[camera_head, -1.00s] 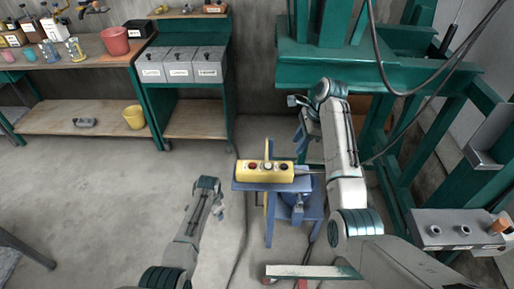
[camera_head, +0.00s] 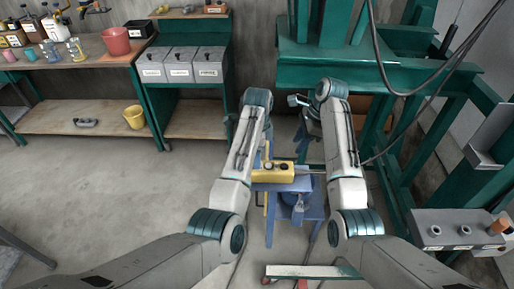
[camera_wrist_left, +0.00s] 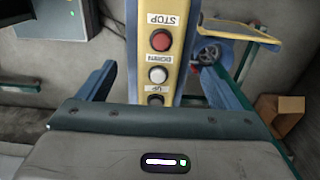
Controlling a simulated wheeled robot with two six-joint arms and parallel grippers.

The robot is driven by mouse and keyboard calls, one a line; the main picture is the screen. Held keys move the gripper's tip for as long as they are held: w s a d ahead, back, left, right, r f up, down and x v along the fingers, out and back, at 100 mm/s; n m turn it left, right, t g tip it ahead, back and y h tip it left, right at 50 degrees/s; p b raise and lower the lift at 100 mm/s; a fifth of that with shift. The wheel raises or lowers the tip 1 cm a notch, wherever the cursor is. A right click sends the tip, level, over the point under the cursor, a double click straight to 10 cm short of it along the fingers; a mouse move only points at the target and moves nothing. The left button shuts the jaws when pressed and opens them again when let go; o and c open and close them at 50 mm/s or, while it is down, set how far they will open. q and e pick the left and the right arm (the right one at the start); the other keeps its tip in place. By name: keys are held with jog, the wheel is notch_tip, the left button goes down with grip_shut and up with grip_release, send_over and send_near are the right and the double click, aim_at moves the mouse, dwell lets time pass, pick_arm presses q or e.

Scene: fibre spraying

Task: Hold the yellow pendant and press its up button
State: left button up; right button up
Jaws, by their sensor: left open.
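The yellow pendant (camera_head: 285,172) lies on a blue stand (camera_head: 290,188) in the head view; my left arm hides its left part.
The green machine frame (camera_head: 390,65) stands at the back right with hanging cables. A grey control box (camera_head: 450,225) is at the right. A workbench (camera_head: 85,68) and grey bins (camera_head: 195,67) are at the back left. The floor at left is clear.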

aim_at(265, 171)
pick_arm(q)
notch_tip(265, 171, down, 10)
jog(key=shift+r, duration=0.1)
dwell(0.4)
jog(key=c, duration=1.2)
jog(key=shift+c, duration=0.6)
pick_arm(e)
grip_shut()
